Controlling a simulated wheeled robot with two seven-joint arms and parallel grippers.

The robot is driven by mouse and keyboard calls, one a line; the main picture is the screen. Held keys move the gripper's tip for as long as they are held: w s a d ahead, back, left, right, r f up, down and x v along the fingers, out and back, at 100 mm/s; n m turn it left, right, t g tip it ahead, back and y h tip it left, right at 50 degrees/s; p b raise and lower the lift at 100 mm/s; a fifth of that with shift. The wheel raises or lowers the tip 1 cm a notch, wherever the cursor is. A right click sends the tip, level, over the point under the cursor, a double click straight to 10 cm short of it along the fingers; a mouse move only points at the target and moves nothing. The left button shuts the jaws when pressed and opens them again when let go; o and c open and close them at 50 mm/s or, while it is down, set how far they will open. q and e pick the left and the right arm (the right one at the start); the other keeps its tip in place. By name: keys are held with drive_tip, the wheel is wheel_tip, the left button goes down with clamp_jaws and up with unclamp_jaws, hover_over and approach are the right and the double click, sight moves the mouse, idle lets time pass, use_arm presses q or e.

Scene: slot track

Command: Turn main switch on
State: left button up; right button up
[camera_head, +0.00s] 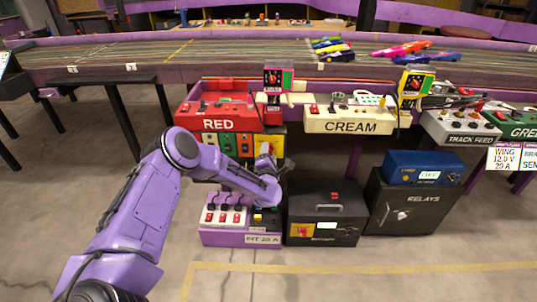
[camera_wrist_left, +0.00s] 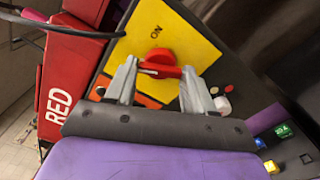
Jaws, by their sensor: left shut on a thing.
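The main switch is a red rotary knob (camera_wrist_left: 162,58) on a yellow plate (camera_wrist_left: 188,38) marked "ON" in the left wrist view. In the head view, the yellow plate (camera_head: 277,142) shows below the red RED box, and my gripper hides its knob. My left gripper (camera_wrist_left: 158,82) has its two grey fingers on either side of the knob's red handle and is shut on it. In the head view, my left gripper (camera_head: 265,150) is against the yellow plate. The handle lies nearly crosswise in the wrist view. My right gripper is not in view.
Above are the RED box (camera_head: 215,117) and CREAM box (camera_head: 350,120). A purple switch box (camera_head: 215,238) stands below my left wrist. A black case (camera_head: 323,233) and a RELAYS box (camera_head: 400,215) stand to the right. Open floor lies in front.

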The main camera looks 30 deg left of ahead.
use_arm(q)
drive_tip(key=shift+f+m+p, duration=0.1)
drive_tip(key=shift+m+p, duration=0.85)
drive_tip(key=shift+m, duration=6.05)
drive_tip(key=o, duration=1)
drive_tip(key=shift+o, duration=0.2)
drive_tip(key=shift+s+d, duration=0.1)
drive_tip(key=shift+s, duration=0.05)
drive_tip(key=p+v, duration=0.1)
drive_tip(key=v, duration=0.9)
drive_tip(key=shift+s, duration=0.15)
